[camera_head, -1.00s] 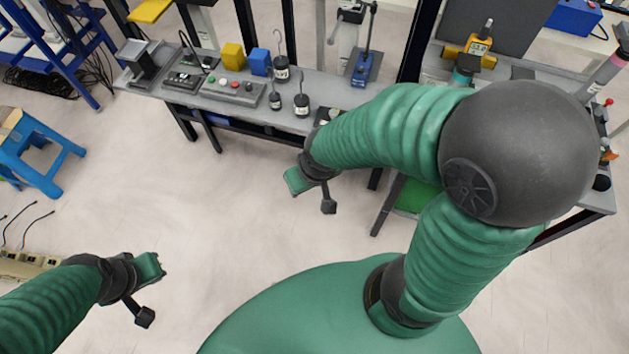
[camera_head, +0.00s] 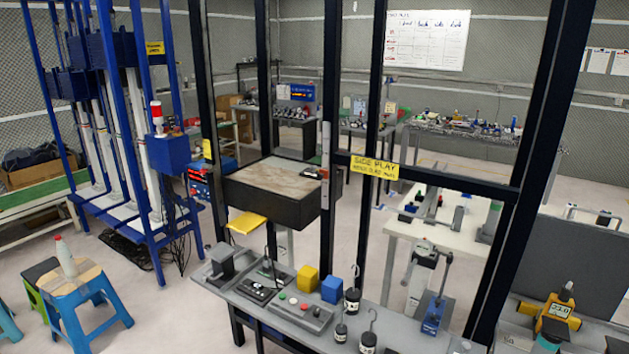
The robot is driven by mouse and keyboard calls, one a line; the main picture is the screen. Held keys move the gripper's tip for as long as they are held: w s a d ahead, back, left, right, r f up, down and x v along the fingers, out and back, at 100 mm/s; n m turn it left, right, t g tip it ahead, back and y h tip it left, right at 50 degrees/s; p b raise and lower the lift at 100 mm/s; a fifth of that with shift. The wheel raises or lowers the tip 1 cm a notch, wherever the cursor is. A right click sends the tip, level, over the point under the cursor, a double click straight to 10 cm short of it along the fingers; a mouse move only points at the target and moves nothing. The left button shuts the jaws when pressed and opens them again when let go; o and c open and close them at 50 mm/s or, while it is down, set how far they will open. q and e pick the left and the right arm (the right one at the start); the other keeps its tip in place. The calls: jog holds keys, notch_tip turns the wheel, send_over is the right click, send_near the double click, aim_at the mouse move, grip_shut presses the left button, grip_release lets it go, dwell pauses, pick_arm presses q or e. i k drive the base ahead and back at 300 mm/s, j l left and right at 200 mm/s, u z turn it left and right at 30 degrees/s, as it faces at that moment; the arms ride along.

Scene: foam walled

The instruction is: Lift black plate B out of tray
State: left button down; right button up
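I cannot make out a black plate marked B or a tray that I can be sure of in the head view. A grey bench (camera_head: 270,315) runs along the lower middle, with a dark grey block-like fixture (camera_head: 219,262) at its left end. A low dark device (camera_head: 263,284) sits beside that fixture. Neither of my grippers is in view, so their hold cannot be seen.
On the bench are a yellow cube (camera_head: 306,279), a blue cube (camera_head: 332,289), a button panel (camera_head: 302,312) and several hooked black weights. Black frame posts rise behind it. A blue stool (camera_head: 85,300) stands left; a yellow device (camera_head: 555,312) sits right.

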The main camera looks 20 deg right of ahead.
aim_at(312, 172)
jog(key=i+j+z, duration=0.15)
jog(key=i+j, duration=0.85)
